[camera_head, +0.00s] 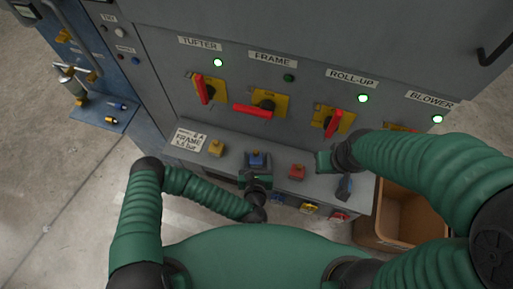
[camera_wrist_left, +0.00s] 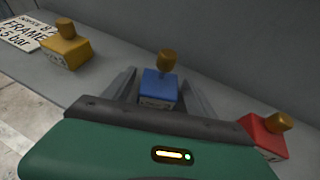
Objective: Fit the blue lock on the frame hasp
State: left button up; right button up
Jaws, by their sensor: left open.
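The blue lock (camera_head: 257,157) stands on the grey shelf between the yellow lock (camera_head: 216,147) and the red lock (camera_head: 297,172). My left gripper (camera_head: 257,168) is open at the blue lock. In the left wrist view its two fingers lie on either side of the blue lock (camera_wrist_left: 158,87), whose brass-coloured top points up; contact cannot be told. The frame hasp is at the yellow switch plate (camera_head: 284,105) under the FRAME label, where a red handle (camera_head: 252,111) lies nearly horizontal. My right gripper (camera_head: 324,162) is over the shelf's right part; its fingers are not clear.
TUFTER (camera_head: 214,92) and ROLL-UP (camera_head: 345,120) switches flank the FRAME one. A sign (camera_head: 188,140) lies at the shelf's left. A brown bin (camera_head: 408,215) stands at the lower right. A blue panel (camera_head: 95,105) with fittings is at the left.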

pick_arm(q)
jog(key=shift+s+a+r, duration=0.15)
jog(key=shift+s+a, duration=0.1)
jog(key=shift+a, duration=0.05)
jog(key=shift+c, duration=1)
jog(key=shift+w+d, duration=0.2)
jog(key=shift+d, duration=0.1)
jog(key=c, duration=0.5)
jog(key=shift+c, duration=1.1)
jog(key=shift+s+a, duration=0.1)
grip_shut()
pick_arm(e)
jog(key=shift+s+r, duration=0.1)
jog(key=shift+s, duration=0.3)
